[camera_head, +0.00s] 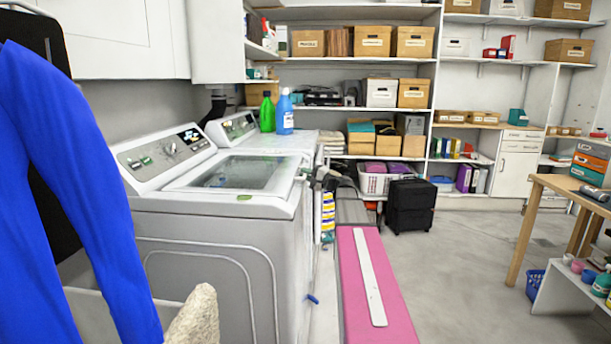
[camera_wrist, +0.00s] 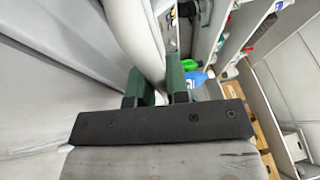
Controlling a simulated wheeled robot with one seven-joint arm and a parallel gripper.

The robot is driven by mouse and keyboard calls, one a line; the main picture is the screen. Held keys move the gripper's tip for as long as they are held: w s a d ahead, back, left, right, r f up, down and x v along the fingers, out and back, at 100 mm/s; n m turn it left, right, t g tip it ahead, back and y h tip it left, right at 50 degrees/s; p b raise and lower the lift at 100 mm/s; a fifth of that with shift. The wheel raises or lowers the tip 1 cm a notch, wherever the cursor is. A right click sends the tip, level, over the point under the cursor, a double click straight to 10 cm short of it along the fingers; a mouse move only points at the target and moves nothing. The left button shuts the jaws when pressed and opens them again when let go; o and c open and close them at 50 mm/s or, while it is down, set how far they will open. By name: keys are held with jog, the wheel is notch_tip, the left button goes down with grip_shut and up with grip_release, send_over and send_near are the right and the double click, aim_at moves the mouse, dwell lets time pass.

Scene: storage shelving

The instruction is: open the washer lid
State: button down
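The washer (camera_head: 215,220) stands at the left in the head view. Its lid (camera_head: 235,172), with a dark glass window, lies flat and closed on top. My gripper (camera_head: 308,174) is small in the head view, at the right front edge of the washer top, beside the lid's corner. In the wrist view my gripper (camera_wrist: 160,84) has its two dark green fingers apart. A rounded white edge (camera_wrist: 140,35) runs down to the gap between them. Whether the fingers touch it cannot be told.
A second machine (camera_head: 265,142) stands behind, with a green bottle (camera_head: 267,112) and a blue bottle (camera_head: 285,112) on it. A black case (camera_head: 410,205) stands on the floor. A wooden table (camera_head: 575,190) is at the right. The floor between is largely clear.

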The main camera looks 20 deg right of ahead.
jog(key=w+a+r+n+g+h, duration=0.15)
jog(key=a+r, duration=0.25)
jog(key=r, duration=0.7)
jog(key=w+a+r+n+g+h, duration=0.15)
jog(key=a+r, duration=0.25)
jog(key=r, duration=0.7)
jog(key=w+a+r+g+h, duration=0.2)
jog(key=a+r+h, duration=0.15)
jog(key=r, duration=0.75)
jog(key=w+a+r+g+h, duration=0.1)
jog(key=w+a+r, duration=0.3)
jog(key=a, duration=0.6)
jog(key=w+a+r+n+g+h, duration=0.1)
jog(key=w+a+r, duration=0.3)
jog(key=a, duration=0.7)
jog(key=w+a+r+g+h, duration=0.1)
jog(key=w+a+r, duration=0.4)
jog(key=a, duration=0.5)
jog(key=shift+a+r+h, duration=0.35)
jog(key=shift+r+h, duration=0.3)
jog(key=shift+r, duration=0.4)
jog(key=c, duration=1.4)
grip_release()
jog(key=shift+d, duration=0.1)
